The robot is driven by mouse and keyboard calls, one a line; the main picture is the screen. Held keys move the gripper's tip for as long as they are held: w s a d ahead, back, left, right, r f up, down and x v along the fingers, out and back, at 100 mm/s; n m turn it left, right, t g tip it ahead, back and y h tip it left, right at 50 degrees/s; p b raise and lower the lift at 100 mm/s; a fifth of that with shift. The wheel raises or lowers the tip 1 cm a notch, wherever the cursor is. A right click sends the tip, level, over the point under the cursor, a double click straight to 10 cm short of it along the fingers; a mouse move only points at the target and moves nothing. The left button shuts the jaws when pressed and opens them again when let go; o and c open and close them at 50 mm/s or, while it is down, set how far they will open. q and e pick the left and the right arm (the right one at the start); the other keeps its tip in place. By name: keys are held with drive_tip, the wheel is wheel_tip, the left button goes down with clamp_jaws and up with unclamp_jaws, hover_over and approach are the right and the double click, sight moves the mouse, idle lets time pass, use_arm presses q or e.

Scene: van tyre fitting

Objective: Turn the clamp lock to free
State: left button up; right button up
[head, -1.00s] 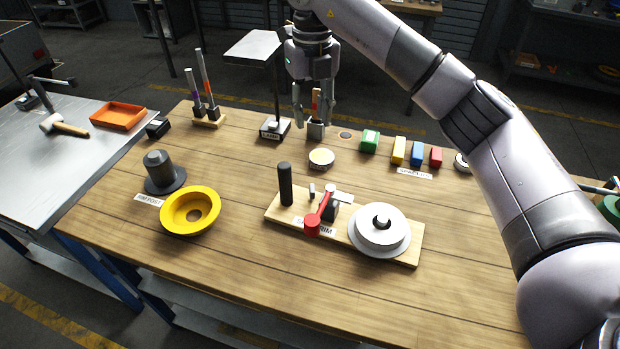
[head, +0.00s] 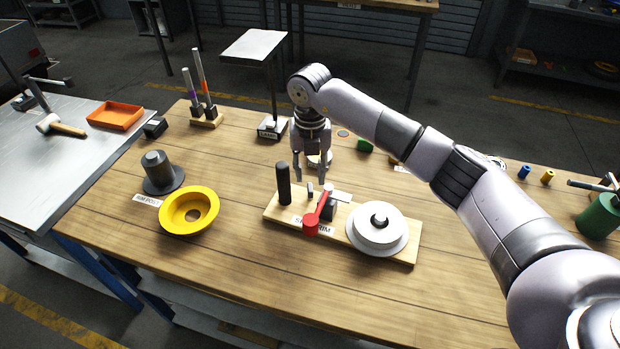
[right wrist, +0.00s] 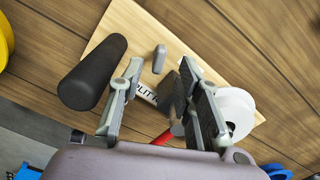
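A wooden board (head: 405,256) on the bench carries a black post (head: 283,186), a small grey upright tab (head: 310,189), a dark block, a red lever (head: 311,226) and a white stepped disc (head: 376,233). The red lever slants from its thick near end up and right. Which part is the clamp lock is not marked clearly. My right gripper (head: 311,181) is open and empty, pointing down above the board's back edge. In the right wrist view the grey tab (right wrist: 159,58) shows between its fingers; the red lever (right wrist: 164,137) is mostly hidden. My left gripper is not in view.
A yellow rim (head: 189,211) and a dark hat-shaped post (head: 160,172) stand left of the board. The bench front is clear.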

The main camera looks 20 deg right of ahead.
sight(310, 186)
drive_tip(key=shift+f, duration=2)
drive_tip(key=shift+c, duration=0.3)
clamp_jaws()
